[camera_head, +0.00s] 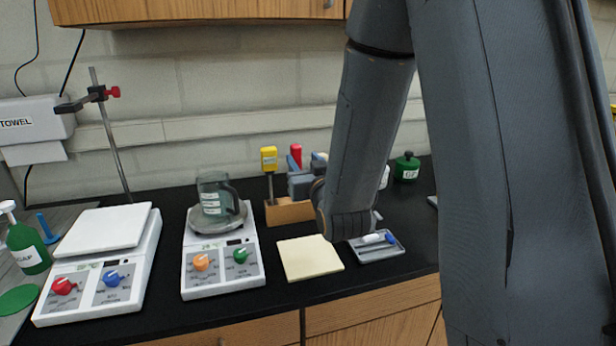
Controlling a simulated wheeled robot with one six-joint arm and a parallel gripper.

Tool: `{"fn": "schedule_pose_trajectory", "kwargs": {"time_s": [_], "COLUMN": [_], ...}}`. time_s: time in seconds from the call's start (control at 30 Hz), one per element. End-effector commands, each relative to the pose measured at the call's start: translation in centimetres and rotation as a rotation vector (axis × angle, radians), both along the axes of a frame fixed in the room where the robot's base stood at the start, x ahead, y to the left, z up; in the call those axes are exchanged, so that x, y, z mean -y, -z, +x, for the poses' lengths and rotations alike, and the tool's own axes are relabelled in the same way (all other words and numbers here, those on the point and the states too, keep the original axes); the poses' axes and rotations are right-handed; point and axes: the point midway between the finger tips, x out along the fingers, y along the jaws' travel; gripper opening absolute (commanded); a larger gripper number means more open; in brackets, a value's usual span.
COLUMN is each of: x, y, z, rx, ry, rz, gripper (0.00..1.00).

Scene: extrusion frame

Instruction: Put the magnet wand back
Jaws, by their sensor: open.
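A small wooden stand (289,210) is on the black bench behind the cream pad. A yellow-headed tool (269,160) with a thin shaft stands upright at its left end. A red-topped handle (296,152) with blue beside it shows just right of that, above my gripper. I cannot tell for sure which piece is the magnet wand. My gripper (301,184) is the dark grey end of the arm, over the stand's right part, close to the red handle. Its fingertips are mostly hidden; it is open, and I see nothing clearly held.
Two white hot plates, left (142,259) and middle (254,262), have knobs; a beaker (215,197) sits on the middle one. A cream pad (311,259) and a grey tray (397,249) with small pieces lie in front. A green bottle (407,168) stands behind. My arm hides the right side.

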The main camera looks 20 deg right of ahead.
Motion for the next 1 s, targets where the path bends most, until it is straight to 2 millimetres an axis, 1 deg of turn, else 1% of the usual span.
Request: {"fn": "schedule_pose_trajectory", "kwargs": {"time_s": [0.13, 0.23, 0.27, 0.37, 0.4, 0.47, 0.57, 0.6, 0.67, 0.7, 0.77, 0.8, 0.9, 1.0], "x": [0.0, 0.0, 0.0, 0.0, 0.0, 0.0, 0.0, 0.0, 0.0, 0.0, 0.0, 0.0, -0.1, -0.1], "y": [0.1, 1.2, 1.8, 4.3, 5.4, 7.2, 9.7, 10.6, 11.8, 12.4, 13.2, 13.6, 14.1, 14.2], "z": [-0.2, -0.4, -0.5, -1.4, -2.1, -3.4, -6.3, -7.6, -9.8, -11.4, -13.9, -15.5, -19.2, -21.9], "rx": [-0.012, -0.08, -0.114, -0.267, -0.34, -0.453, -0.641, -0.716, -0.828, -0.902, -1.008, -1.076, -1.218, -1.319], "ry": [0.0, 0.0, 0.0, 0.0, 0.0, 0.001, 0.001, 0.001, 0.001, 0.001, 0.001, 0.002, 0.002, 0.001], "rz": [0.0, 0.0, 0.0, 0.001, 0.001, 0.002, 0.003, 0.004, 0.004, 0.004, 0.005, 0.005, 0.005, 0.006], "gripper": [0.42, 0.42, 0.42, 0.42, 0.42, 0.42, 0.42, 0.42, 0.42, 0.42, 0.42, 0.42, 0.42, 0.42]}}
